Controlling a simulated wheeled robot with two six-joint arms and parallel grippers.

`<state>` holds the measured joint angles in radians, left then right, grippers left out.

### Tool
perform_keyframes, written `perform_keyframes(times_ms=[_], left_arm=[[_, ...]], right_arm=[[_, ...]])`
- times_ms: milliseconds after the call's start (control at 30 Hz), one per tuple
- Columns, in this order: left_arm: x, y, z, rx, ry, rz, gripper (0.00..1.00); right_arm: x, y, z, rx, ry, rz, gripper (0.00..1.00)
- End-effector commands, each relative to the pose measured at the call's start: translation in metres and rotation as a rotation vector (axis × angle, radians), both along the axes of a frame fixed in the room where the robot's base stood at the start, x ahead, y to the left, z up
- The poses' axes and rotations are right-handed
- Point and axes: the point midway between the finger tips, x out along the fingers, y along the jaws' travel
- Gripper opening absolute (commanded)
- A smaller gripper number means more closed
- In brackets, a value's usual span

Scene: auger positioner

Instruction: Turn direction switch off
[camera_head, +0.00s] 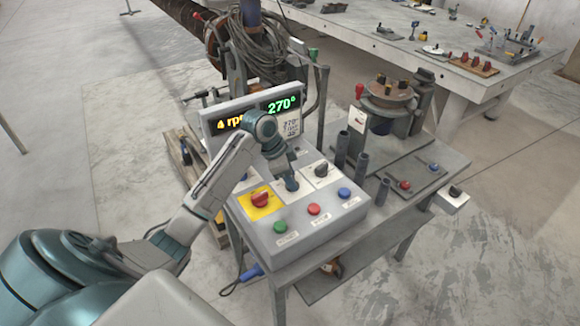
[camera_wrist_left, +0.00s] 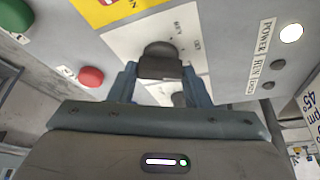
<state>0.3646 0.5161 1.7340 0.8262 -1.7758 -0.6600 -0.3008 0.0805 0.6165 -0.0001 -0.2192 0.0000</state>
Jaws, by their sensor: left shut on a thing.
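The control box (camera_head: 300,229) stands on a grey bench. The direction switch (camera_wrist_left: 160,58) is a dark knob on a white plate with a REV label, seen in the left wrist view. My left gripper (camera_wrist_left: 160,80) is shut on this knob, with one blue-grey finger on each side. In the head view my left gripper (camera_head: 291,184) points down onto the box between the red knob on yellow (camera_head: 262,197) and another black knob (camera_head: 321,169). The knob's exact setting cannot be told. My right gripper is not in view.
A green button (camera_head: 280,227), a red button (camera_head: 314,209) and a blue button (camera_head: 345,193) line the box front. The display (camera_head: 253,112) reads 4 rpm and 270°. Upright tubes (camera_head: 362,165) and a turntable unit (camera_head: 389,95) stand to the right.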

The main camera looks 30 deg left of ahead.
Motion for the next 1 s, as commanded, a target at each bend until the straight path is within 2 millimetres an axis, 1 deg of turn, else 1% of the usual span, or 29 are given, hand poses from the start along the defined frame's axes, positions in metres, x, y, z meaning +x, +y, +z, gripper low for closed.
perform_keyframes(times_ms=[33, 200, 400, 500, 700, 1000], left_arm=[[-0.001, -0.001, 0.008, -0.001, 0.003, 0.04, 0.21], [-0.002, -0.002, 0.007, -0.002, 0.002, 0.18, 0.21], [-0.002, -0.002, 0.005, -0.001, 0.001, 0.315, 0.21], [-0.001, -0.002, 0.005, -0.001, -0.001, 0.366, 0.21], [-0.001, -0.003, 0.003, -0.001, -0.001, 0.431, 0.21], [-0.001, -0.002, 0.001, 0.0, -0.002, 0.456, 0.21]], right_arm=[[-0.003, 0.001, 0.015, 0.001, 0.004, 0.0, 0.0], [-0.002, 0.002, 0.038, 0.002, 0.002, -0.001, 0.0], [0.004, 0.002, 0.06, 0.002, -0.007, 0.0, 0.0], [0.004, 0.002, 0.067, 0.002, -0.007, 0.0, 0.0], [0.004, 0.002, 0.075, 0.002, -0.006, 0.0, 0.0], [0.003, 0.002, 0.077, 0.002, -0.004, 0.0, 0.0]])
